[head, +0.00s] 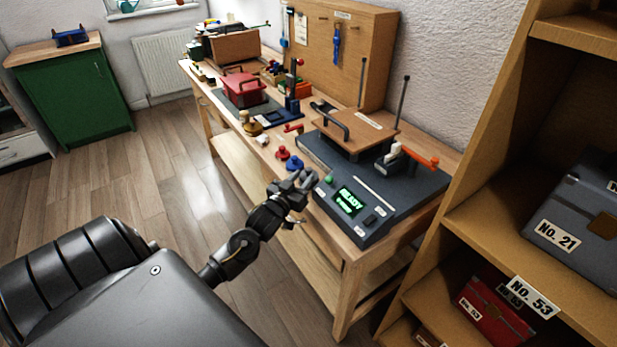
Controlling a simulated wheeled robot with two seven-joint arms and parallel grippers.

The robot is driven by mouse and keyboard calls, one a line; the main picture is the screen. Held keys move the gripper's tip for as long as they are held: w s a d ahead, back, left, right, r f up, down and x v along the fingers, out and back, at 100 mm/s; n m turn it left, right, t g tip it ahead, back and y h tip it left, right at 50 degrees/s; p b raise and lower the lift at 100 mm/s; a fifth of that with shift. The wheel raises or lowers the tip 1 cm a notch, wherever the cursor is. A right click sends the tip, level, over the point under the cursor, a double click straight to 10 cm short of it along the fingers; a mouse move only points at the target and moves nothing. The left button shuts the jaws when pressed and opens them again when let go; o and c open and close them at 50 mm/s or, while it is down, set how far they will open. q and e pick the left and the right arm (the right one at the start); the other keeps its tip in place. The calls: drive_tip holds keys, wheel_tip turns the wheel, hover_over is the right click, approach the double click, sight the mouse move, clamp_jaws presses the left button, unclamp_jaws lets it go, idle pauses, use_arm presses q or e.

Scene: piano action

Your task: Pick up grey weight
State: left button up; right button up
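My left gripper (303,178) reaches in over the front edge of the workbench, beside the dark grey machine with the lit green display (347,200). A red knobbed piece (283,153) and a blue knobbed piece (295,163) stand on the bench just behind it. I cannot clearly make out a grey weight; a small grey shape at the fingertips could be the weight or part of the gripper. Whether the fingers are open or shut is too small to tell. My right gripper is not in view.
The wooden workbench (352,258) holds a red box (243,88) and a brass-coloured piece (250,124) farther back. A wooden shelf (475,222) with numbered cases stands close on the right. The floor (170,160) left of the bench is clear.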

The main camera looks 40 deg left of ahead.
use_arm(q)
drive_tip(key=shift+w+a, duration=0.25)
drive_tip(key=shift+w, duration=0.9)
clamp_jaws()
drive_tip(key=shift+r, duration=0.1)
